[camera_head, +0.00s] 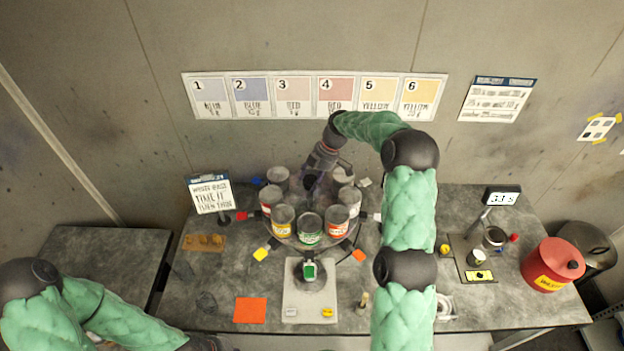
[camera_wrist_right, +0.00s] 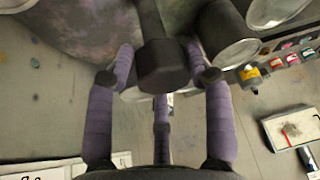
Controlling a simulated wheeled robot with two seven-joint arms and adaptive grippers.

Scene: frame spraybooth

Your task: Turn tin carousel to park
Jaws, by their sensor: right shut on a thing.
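The tin carousel (camera_head: 311,205) stands on the grey table, a round stained plate with several paint tins around its edge. A green-labelled tin (camera_head: 309,229) faces the front, with a yellow-labelled tin (camera_head: 283,221) to its left and a red-labelled tin (camera_head: 338,221) to its right. My right gripper (camera_head: 314,182) reaches in from behind, over the carousel. In the right wrist view its purple fingers are closed around a dark knob (camera_wrist_right: 164,66) above the stained plate (camera_wrist_right: 80,25). My left gripper (camera_head: 205,343) is at the bottom edge, mostly cut off.
Coloured tabs surround the carousel, including a yellow one (camera_head: 261,254). A white board (camera_head: 310,302) with a green-topped item lies in front. A red pot (camera_head: 552,264) and a small display (camera_head: 502,196) stand at right. A notice (camera_head: 209,193) stands at left.

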